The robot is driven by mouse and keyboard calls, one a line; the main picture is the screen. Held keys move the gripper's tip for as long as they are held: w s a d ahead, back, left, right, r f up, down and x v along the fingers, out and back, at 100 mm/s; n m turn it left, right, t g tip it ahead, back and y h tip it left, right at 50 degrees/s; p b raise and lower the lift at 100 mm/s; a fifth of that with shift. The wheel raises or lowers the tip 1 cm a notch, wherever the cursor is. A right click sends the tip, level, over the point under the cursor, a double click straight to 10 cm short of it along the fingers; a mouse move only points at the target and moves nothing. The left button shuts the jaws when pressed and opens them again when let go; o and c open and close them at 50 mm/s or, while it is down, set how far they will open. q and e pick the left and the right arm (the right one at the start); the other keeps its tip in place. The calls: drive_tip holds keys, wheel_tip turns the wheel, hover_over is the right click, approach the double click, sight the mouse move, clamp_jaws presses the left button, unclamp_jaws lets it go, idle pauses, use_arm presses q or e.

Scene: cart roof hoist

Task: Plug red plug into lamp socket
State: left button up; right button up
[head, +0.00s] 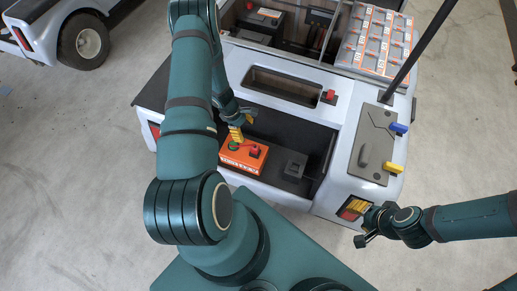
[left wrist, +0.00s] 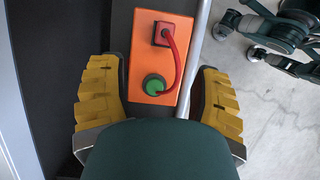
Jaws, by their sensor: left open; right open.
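An orange box (head: 243,153) lies in the cart's dark open bay. On its top are a red square piece (left wrist: 164,34), which looks like the red plug, and a green round part (left wrist: 154,85). A red cable (left wrist: 178,62) runs between them. My left gripper (head: 236,133) is just above the box, with its yellow fingers open around the green end in the left wrist view (left wrist: 160,80). Nothing is held; contact cannot be told. My right gripper (head: 355,208) is open and empty by the cart's front corner. I cannot tell which part is the lamp socket.
A red knob (head: 329,96) sits on the white rim above.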

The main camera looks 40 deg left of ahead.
sight(254, 146)
use_arm(q)
drive_tip(key=b+x, duration=0.1)
drive_tip(key=x, duration=0.6)
drive_tip(key=shift+d+f, duration=0.15)
drive_tip(key=shift+f, duration=0.1)
drive_tip(key=shift+s+d+b+x, duration=0.15)
drive_tip(key=shift+b+x, duration=0.25)
drive_tip(key=shift+x, duration=0.95)
drive_tip(key=shift+s+d+b+x, duration=0.15)
drive_tip(key=shift+b+x, duration=0.25)
drive_tip(key=shift+x, duration=0.9)
drive_tip(key=shift+r, duration=0.15)
clamp_jaws()
